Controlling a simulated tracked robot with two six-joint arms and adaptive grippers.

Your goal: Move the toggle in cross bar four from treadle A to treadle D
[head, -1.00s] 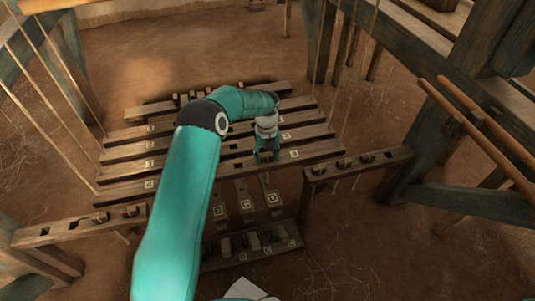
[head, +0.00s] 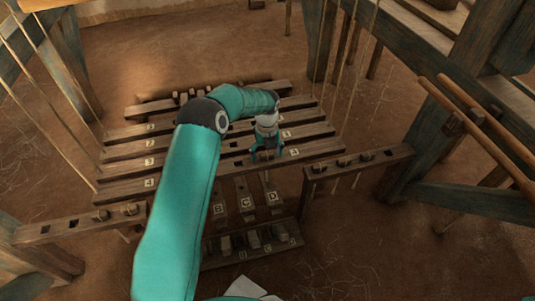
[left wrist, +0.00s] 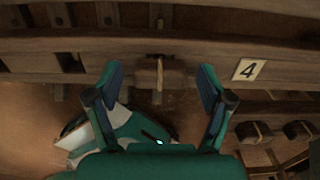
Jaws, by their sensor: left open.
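Cross bar four (head: 175,182) is the nearest long wooden bar in the head view, marked 4 at both ends. In the left wrist view the 4 label (left wrist: 248,69) sits on the bar (left wrist: 215,50) right of centre. A small light wooden toggle (left wrist: 160,76) shows at the bar's near face, between my left fingers and apart from both. My left gripper (head: 266,156) is open over the right part of the bar; it also shows in the left wrist view (left wrist: 160,85). Treadle D (head: 273,197) lies just below it, with treadle C (head: 246,203) to the left. Treadle A is hidden behind my arm.
More cross bars (head: 305,117) lie behind bar four. A peg rail (head: 358,163) stands close on the right and another (head: 75,227) on the left. Thin cords (head: 352,85) hang near the bars' right ends. Bare earth floor lies around the frame.

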